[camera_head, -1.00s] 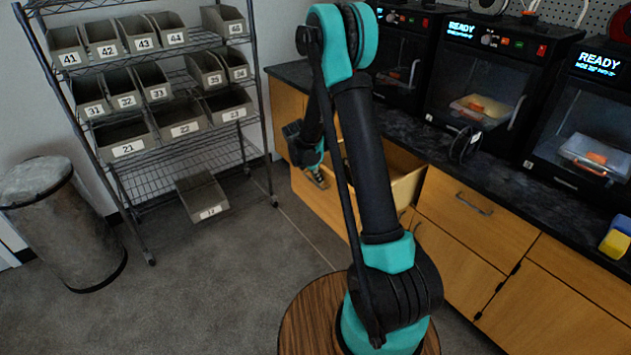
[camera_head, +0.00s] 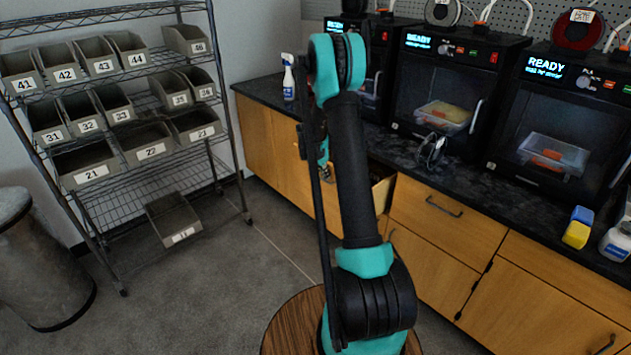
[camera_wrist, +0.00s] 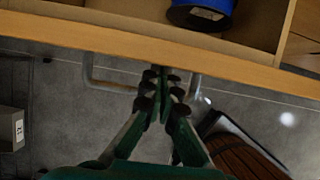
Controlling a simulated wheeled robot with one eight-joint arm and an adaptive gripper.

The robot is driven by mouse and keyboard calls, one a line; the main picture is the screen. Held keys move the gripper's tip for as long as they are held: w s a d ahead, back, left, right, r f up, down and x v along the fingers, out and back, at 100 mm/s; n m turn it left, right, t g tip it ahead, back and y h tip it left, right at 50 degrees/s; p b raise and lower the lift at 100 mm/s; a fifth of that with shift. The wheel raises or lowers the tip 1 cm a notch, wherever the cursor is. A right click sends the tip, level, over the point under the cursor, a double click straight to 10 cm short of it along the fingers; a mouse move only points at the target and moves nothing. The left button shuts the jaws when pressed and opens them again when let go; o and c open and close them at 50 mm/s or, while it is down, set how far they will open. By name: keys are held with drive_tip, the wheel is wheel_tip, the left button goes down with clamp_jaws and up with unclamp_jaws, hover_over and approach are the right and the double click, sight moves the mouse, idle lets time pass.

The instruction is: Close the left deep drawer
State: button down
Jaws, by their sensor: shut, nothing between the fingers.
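The left deep drawer is pulled out from the wooden cabinet; in the head view part of its pale side wall (camera_head: 382,194) shows right of my arm, which hides much of the rest. In the wrist view its front panel's top edge (camera_wrist: 150,42) crosses the picture, with a blue spool (camera_wrist: 200,14) inside. A metal bar handle (camera_wrist: 108,87) is on the outer face. My gripper (camera_wrist: 163,78) is shut and empty, its fingertips at the middle of the handle, close to the drawer front. I cannot tell whether they touch it. The fingertips are hidden in the head view.
A wire shelf with labelled bins (camera_head: 150,148) stands at the left, a bin (camera_head: 40,270) beside it. The dark countertop (camera_head: 405,155) carries 3D printers (camera_head: 445,85) and a spray bottle (camera_head: 289,78). The grey floor (camera_head: 190,290) between shelf and cabinets is clear.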

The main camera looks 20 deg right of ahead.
drive_tip(key=w+d, duration=0.3)
drive_tip(key=d, duration=0.3)
drive_tip(key=w+d, duration=0.3)
drive_tip(key=d, duration=0.4)
drive_tip(key=shift+w, duration=0.4)
drive_tip(key=shift+d, duration=0.1)
